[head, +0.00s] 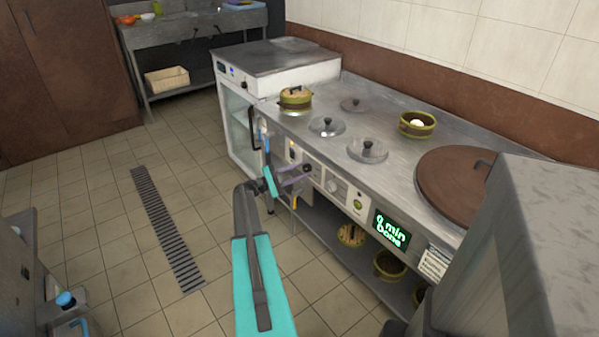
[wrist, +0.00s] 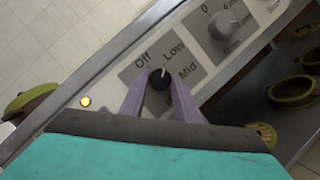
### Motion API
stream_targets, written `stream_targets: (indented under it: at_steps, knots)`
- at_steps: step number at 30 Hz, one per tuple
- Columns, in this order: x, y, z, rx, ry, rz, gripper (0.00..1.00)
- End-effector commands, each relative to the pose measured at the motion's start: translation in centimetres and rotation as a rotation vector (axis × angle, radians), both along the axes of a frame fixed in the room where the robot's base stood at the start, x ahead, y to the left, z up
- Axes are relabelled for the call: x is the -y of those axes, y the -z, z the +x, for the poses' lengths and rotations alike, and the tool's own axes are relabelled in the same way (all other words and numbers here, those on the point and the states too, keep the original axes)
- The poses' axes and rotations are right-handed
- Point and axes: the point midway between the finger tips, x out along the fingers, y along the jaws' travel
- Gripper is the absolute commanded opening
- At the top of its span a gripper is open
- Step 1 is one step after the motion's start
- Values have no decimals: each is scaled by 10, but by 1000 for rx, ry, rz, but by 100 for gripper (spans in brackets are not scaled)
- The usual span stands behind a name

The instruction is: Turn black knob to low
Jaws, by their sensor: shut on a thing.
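The black knob (wrist: 158,80) sits on a grey label plate with Off, Low and Mid around it; a further label below Mid is partly hidden by a finger. The knob's white pointer line is tilted up and right, toward the word Low. My gripper (wrist: 160,88) has its two purple fingers on either side of the knob and is shut on it. In the head view my gripper (head: 291,178) is at the counter's front panel (head: 357,203), and the knob itself is hard to make out there.
A grey numbered dial (wrist: 222,26) is close to the right of the knob. A lit yellow lamp (wrist: 86,101) is to its left. Pots (head: 389,265) stand on the shelf below. A black door handle (head: 252,128) is left of my gripper.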

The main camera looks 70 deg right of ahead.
Motion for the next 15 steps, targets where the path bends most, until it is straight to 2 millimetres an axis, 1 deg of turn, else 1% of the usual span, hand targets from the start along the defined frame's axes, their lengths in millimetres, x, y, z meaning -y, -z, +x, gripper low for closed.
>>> stream_targets:
  at_steps: [1,3,4,15]
  knots:
    - [3,-3,2,-2,-9,-3,32]
    - [3,-3,2,-1,-8,-3,44]
    - [3,-3,2,-1,-7,-2,47]
    - [0,0,2,0,-5,-1,47]
